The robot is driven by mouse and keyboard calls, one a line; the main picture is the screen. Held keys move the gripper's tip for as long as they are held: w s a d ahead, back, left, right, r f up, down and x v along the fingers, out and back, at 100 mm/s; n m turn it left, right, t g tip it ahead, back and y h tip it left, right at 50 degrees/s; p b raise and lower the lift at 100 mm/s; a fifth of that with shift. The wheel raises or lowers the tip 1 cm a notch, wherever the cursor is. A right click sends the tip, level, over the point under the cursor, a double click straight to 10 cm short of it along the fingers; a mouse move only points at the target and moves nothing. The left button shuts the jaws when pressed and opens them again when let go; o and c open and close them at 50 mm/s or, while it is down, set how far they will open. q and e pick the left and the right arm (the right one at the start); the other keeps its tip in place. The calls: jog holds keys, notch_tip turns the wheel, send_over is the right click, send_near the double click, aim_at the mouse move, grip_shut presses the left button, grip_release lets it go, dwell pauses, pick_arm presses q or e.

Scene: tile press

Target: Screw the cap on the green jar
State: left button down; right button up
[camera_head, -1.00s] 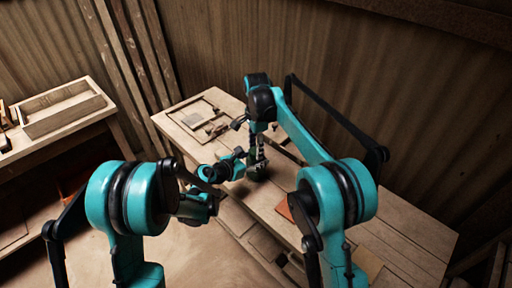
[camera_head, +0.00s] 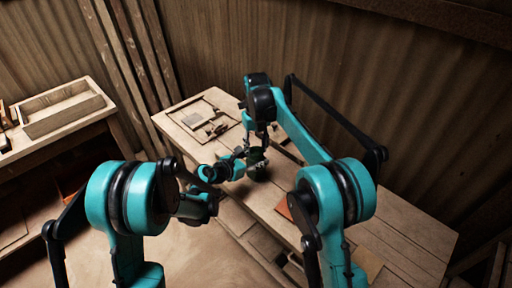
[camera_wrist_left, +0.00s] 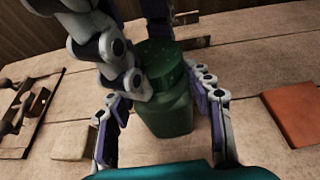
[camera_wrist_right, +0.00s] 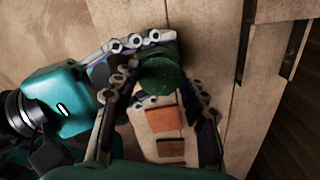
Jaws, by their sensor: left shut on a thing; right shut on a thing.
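The green jar (camera_wrist_left: 168,112) stands upright on the workbench, and it shows small in the head view (camera_head: 258,172). The green cap (camera_wrist_left: 160,62) is on top of the jar's mouth; I cannot tell how tightly it sits. My left gripper (camera_wrist_left: 165,125) is around the jar's body from the side, shut on it. My right gripper (camera_wrist_right: 162,95) comes down from above with its fingers on either side of the cap (camera_wrist_right: 160,76), shut on it. In the head view the grippers partly hide the cap.
An orange-brown tile (camera_wrist_left: 295,112) lies on the bench right of the jar in the left wrist view. A wooden frame with metal fittings (camera_head: 203,118) lies at the bench's far left end. Another bench with a wooden tray (camera_head: 62,112) stands at the far left.

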jog(key=o, duration=0.7)
jog(key=shift+r, duration=2.25)
jog(key=shift+c, duration=0.4)
